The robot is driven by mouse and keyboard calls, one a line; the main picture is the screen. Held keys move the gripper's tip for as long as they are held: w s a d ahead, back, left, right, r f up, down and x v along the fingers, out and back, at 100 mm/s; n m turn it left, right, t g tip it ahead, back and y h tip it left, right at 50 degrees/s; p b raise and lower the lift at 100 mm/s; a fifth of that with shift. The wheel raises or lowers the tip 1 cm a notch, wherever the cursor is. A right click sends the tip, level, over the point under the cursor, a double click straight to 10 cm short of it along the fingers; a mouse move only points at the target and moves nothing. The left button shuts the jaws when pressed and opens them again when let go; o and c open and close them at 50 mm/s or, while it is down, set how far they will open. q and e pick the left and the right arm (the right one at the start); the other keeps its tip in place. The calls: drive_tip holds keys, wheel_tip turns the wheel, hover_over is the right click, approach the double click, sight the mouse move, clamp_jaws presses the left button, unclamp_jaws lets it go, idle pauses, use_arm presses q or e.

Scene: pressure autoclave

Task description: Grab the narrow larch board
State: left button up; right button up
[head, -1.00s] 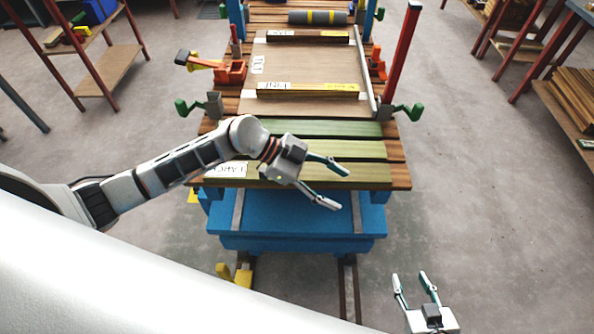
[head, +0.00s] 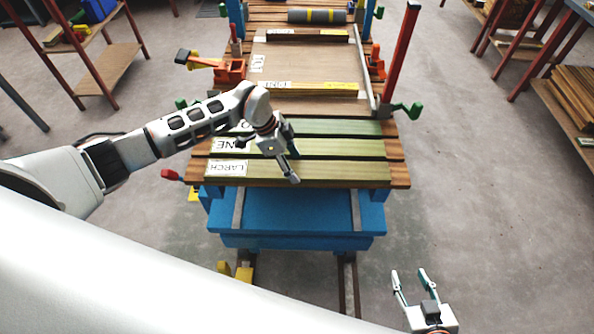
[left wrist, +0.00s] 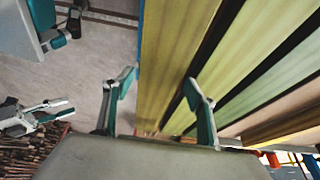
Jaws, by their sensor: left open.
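The narrow larch board (head: 340,171) is yellow-green and lies flat at the front of the slatted cart top, with a white LARCH label (head: 227,168) at its left end. My left gripper (head: 291,164) is over its middle, open and empty. In the left wrist view the left gripper's fingers (left wrist: 160,92) appear on either side of the larch board (left wrist: 178,50), one over the floor side and one by the dark gap. I cannot tell how far above it they are. My right gripper (head: 415,284) is open and empty, low at the right over the floor.
Similar green boards (head: 340,148) lie just behind, one label ending in NE. A blue platform (head: 300,215) sits below the front edge. A red post (head: 400,50) and green-handled clamps (head: 410,109) stand on the right side.

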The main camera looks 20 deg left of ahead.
use_arm(q)
drive_tip(key=shift+w+d+f, duration=0.1)
drive_tip(key=shift+d+f, duration=0.1)
drive_tip(key=shift+f, duration=0.45)
drive_tip(key=c, duration=1.4)
drive_tip(key=shift+r, duration=0.1)
drive_tip(key=shift+r, duration=0.15)
